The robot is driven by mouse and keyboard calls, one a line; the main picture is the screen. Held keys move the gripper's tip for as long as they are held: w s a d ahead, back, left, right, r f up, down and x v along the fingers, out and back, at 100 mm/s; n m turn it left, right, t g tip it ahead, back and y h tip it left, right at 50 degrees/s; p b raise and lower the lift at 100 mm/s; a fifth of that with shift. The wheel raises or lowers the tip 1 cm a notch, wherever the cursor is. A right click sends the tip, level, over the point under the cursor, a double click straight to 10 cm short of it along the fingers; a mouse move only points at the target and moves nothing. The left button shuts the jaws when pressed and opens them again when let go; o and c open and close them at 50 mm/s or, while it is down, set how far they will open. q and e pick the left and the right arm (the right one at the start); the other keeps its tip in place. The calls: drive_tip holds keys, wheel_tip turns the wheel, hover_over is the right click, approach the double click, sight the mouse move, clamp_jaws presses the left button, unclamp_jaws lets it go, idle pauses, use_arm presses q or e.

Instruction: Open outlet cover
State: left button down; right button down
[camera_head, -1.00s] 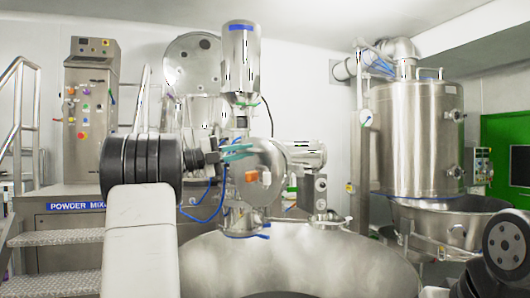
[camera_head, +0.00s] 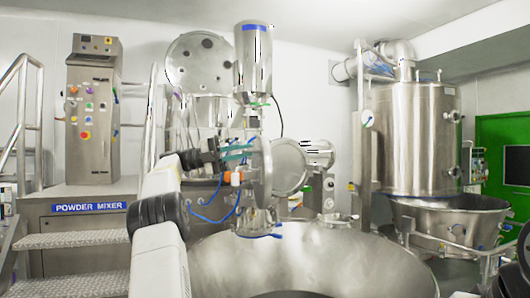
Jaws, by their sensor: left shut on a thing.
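The outlet cover (camera_head: 263,172) is a round steel plate, seen nearly edge-on beside the mixer's round outlet face (camera_head: 290,166). It stands swung away from that face, with an orange knob (camera_head: 236,178) sticking out on its left side. My left gripper (camera_head: 238,150), with teal fingers, comes in from the left and is shut at the cover's upper left side. The exact grip point on the cover is too small to see clearly. My right gripper is out of view; only a dark part of my right arm shows at the right edge.
A steel cylinder (camera_head: 253,60) stands above the outlet. A wide steel bowl (camera_head: 310,255) fills the lower middle. Blue hoses (camera_head: 215,215) hang by the outlet. A powder mixer platform with steps (camera_head: 75,240) is at left, a large tank (camera_head: 412,140) at right.

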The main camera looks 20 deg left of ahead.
use_arm(q)
drive_tip(key=shift+a+f, duration=0.1)
drive_tip(key=shift+a, duration=0.15)
idle(0.4)
drive_tip(key=c, duration=1.5)
unclamp_jaws()
